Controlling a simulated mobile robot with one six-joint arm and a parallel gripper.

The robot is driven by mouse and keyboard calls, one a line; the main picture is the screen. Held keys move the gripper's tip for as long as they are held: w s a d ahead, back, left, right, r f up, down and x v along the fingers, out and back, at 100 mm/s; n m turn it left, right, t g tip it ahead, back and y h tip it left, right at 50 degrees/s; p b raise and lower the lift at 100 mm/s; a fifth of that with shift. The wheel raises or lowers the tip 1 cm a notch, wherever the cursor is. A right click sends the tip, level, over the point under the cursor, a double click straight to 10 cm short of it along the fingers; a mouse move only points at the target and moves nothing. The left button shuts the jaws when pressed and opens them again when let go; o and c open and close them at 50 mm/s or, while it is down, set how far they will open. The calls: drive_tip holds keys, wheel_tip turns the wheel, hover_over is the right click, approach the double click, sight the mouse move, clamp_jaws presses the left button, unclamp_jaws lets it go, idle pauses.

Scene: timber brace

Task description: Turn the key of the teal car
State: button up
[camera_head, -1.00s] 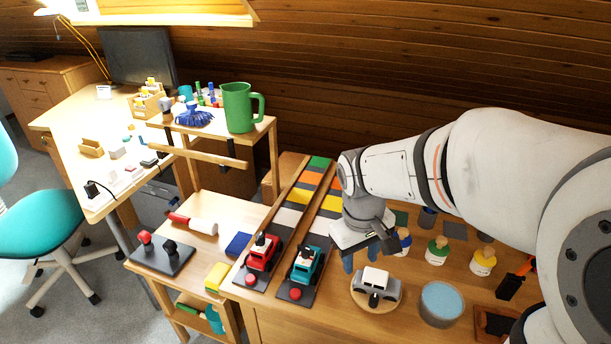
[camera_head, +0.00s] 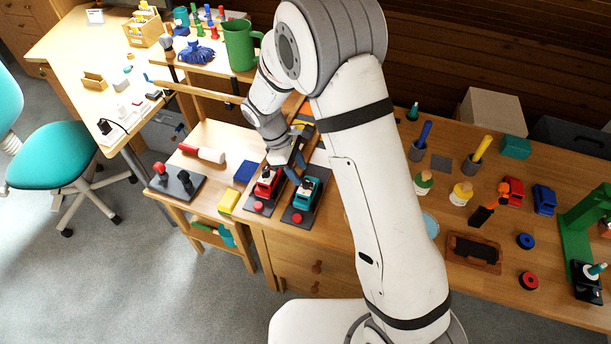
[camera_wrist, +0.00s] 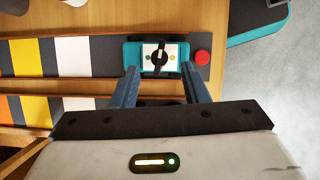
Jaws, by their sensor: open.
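The teal car (camera_head: 309,190) stands at the near end of the right-hand striped track, beside the red car (camera_head: 267,184). In the wrist view the teal car (camera_wrist: 128,55) lies just ahead of my gripper (camera_wrist: 160,70). Its black key (camera_wrist: 160,59) sits on a white plate on its top, with the bar pointing along the finger direction and a small coloured dot on each side. My gripper is open and empty, its blue fingers apart over the car with the key between them in the picture. I cannot tell how high the fingertips are above it.
A red button (camera_wrist: 202,57) sits on the track base by the teal car. A green jug (camera_head: 240,46) stands on the shelf behind.

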sight(305, 180)
drive_tip(key=shift+x, duration=2.15)
drive_tip(key=shift+c, duration=0.3)
clamp_jaws()
drive_tip(key=shift+d, duration=0.1)
